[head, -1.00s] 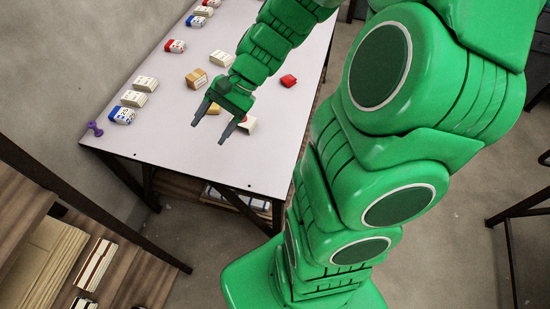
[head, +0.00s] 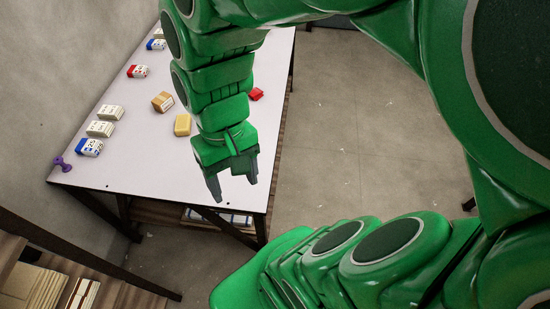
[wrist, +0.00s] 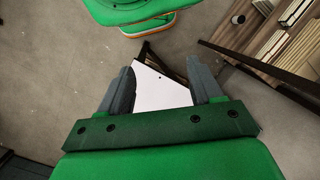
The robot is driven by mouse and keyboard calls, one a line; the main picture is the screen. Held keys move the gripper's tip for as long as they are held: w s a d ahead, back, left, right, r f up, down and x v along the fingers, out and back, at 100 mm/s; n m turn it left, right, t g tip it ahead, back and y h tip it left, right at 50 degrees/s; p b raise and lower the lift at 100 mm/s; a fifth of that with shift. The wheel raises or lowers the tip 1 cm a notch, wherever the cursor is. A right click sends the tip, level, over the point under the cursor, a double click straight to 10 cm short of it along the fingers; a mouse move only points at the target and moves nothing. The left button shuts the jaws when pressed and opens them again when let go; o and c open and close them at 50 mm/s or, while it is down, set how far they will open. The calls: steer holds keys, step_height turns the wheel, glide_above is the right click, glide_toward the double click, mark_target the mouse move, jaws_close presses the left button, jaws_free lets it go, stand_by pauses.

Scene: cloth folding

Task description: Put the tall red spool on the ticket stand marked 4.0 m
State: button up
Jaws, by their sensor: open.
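My gripper (head: 234,186) is open and empty above the near right part of the white table (head: 150,170). In the wrist view a corner of the table shows between the open fingers (wrist: 162,80), with nothing between them. A small red block (head: 256,94) lies just right of my arm; I cannot tell whether it is a spool. I see no clear tall red spool. Small printed blocks, one white and blue (head: 90,147), one white and red (head: 138,71), stand on the table. Their markings are too small to read, so I cannot pick out 4.0 m.
A purple spool-shaped thing (head: 62,164) is at the table's left corner. Cream blocks (head: 100,129), a tan block (head: 162,101) and a yellow block (head: 183,124) stand on the table. Shelving (wrist: 285,40) is close by. My arm hides part of the table.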

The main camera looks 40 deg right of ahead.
steer(key=shift+s+d+r+n+t+h, duration=0.15)
steer(key=shift+s+d+r+h, duration=0.2)
steer(key=shift+s+d, duration=0.2)
steer(key=shift+s+d+r+n+t+h, duration=0.15)
steer(key=shift+s+d+r+h, duration=0.15)
steer(key=shift+s+d, duration=0.2)
